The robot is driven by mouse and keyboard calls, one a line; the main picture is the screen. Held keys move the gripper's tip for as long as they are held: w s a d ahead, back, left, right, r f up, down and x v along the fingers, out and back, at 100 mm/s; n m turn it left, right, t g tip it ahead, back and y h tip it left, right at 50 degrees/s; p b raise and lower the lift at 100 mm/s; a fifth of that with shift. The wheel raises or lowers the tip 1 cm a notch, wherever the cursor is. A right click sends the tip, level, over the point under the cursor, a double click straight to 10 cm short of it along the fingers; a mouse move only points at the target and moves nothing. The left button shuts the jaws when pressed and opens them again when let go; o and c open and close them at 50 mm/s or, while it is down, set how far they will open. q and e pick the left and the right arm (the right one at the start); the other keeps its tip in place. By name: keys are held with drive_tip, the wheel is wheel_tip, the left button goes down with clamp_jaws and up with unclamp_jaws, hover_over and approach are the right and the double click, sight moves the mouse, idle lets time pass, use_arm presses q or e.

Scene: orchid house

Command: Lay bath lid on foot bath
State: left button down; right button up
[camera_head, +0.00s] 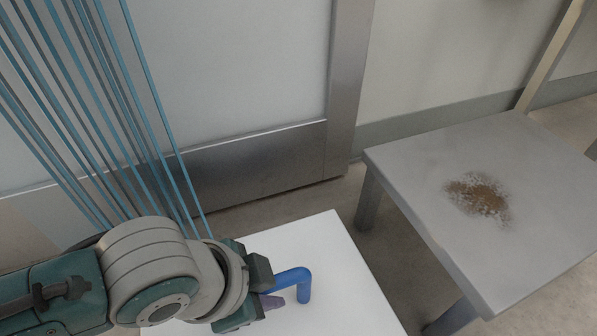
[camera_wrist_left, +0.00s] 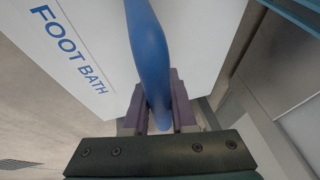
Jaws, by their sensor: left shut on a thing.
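A flat white panel, which looks like the bath lid (camera_head: 315,240), lies at the bottom middle of the head view. A bent blue handle (camera_head: 304,288) stands up from it. My left gripper (camera_head: 273,301) is shut on this handle from the left. In the left wrist view the dark purple fingers of my left gripper (camera_wrist_left: 158,98) close on both sides of the blue handle (camera_wrist_left: 147,40). A white surface there carries blue "FOOT BATH" lettering (camera_wrist_left: 70,50). I cannot tell a separate foot bath below the lid. My right gripper is out of view.
A grey table (camera_head: 420,180) with a brown, speckled patch (camera_head: 480,197) stands to the right, apart from the white panel. A pale wall with a metal kick strip (camera_head: 260,160) runs behind. Thin blue strips (camera_head: 150,90) hang at the upper left. Bare floor (camera_head: 350,220) shows between.

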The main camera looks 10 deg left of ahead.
use_arm(q)
drive_tip(key=shift+f, duration=0.15)
drive_tip(key=shift+f, duration=0.5)
drive_tip(key=c, duration=0.7)
unclamp_jaws()
drive_tip(key=shift+c, duration=0.2)
drive_tip(key=s+r+n+p, duration=0.25)
drive_tip(key=r+p, duration=0.35)
drive_tip(key=r, duration=0.3)
drive_tip(key=s+r+n+p, duration=0.1)
drive_tip(key=s+r+p, duration=0.35)
drive_tip(key=r, duration=0.45)
drive_tip(key=s+a+r+n+y, duration=0.2)
drive_tip(key=s+a+r+n, duration=0.3)
drive_tip(key=a, duration=0.4)
wheel_tip(320, 180, up, 2)
drive_tip(key=shift+a+r+n+g+p, duration=0.1)
drive_tip(key=shift+a+n+g+p, duration=0.15)
drive_tip(key=shift+n, duration=0.3)
